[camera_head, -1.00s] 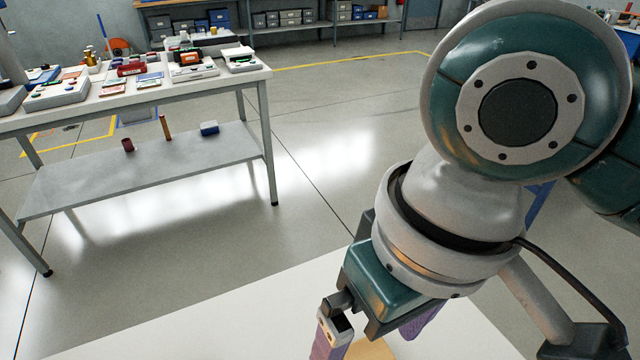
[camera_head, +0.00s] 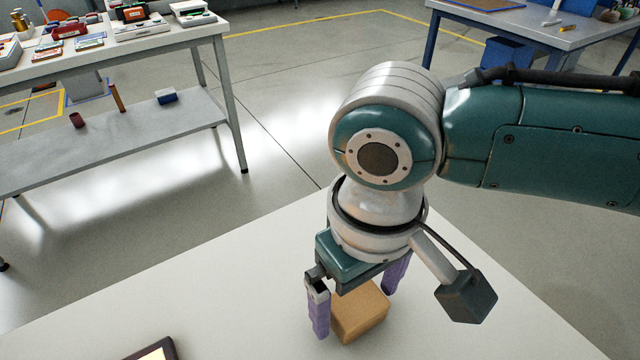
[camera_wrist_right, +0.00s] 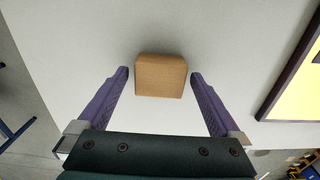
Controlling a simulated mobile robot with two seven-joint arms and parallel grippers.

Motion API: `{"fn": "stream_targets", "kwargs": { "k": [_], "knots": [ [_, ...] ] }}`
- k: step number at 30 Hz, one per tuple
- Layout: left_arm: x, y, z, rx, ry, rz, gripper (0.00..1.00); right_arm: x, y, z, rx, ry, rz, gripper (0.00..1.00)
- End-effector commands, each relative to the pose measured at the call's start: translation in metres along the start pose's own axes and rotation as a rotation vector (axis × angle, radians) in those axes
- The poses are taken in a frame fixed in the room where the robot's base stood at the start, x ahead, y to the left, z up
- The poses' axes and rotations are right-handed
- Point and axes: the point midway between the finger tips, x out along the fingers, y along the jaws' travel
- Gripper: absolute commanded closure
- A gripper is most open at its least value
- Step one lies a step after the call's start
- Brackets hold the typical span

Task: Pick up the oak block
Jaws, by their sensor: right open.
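The oak block (camera_head: 360,311) is a light brown wooden block on the white table (camera_head: 240,290), under my right gripper in the head view. My right gripper (camera_head: 352,305) points down with its purple fingers apart, one on each side of the block. In the right wrist view the block (camera_wrist_right: 161,76) lies between and slightly beyond the fingertips of my right gripper (camera_wrist_right: 160,76), with a gap on both sides. Nothing is held. My left gripper is not in view.
A dark-framed yellow item (camera_head: 155,350) lies on the table at the lower left; in the wrist view a dark-framed yellow panel (camera_wrist_right: 297,85) is at the right. A cluttered workbench (camera_head: 150,40) and a blue-legged table (camera_head: 560,30) stand across the floor.

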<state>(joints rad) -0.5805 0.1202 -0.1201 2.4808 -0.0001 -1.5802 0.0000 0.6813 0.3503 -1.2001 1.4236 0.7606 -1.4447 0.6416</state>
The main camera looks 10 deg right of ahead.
Motion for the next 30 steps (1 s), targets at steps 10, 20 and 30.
{"fn": "stream_targets", "kwargs": {
  "k": [10,20,30],
  "knots": [
    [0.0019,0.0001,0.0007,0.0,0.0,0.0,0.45,0.0076,-0.0001,0.0001,-0.001,0.001,0.0,0.03],
    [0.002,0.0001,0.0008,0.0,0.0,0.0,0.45,0.0073,-0.0001,0.0,-0.001,0.001,0.0,0.41],
    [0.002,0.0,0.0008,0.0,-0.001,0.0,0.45,0.0072,0.0,0.0,-0.001,0.001,0.0,0.79]
  ]
}}
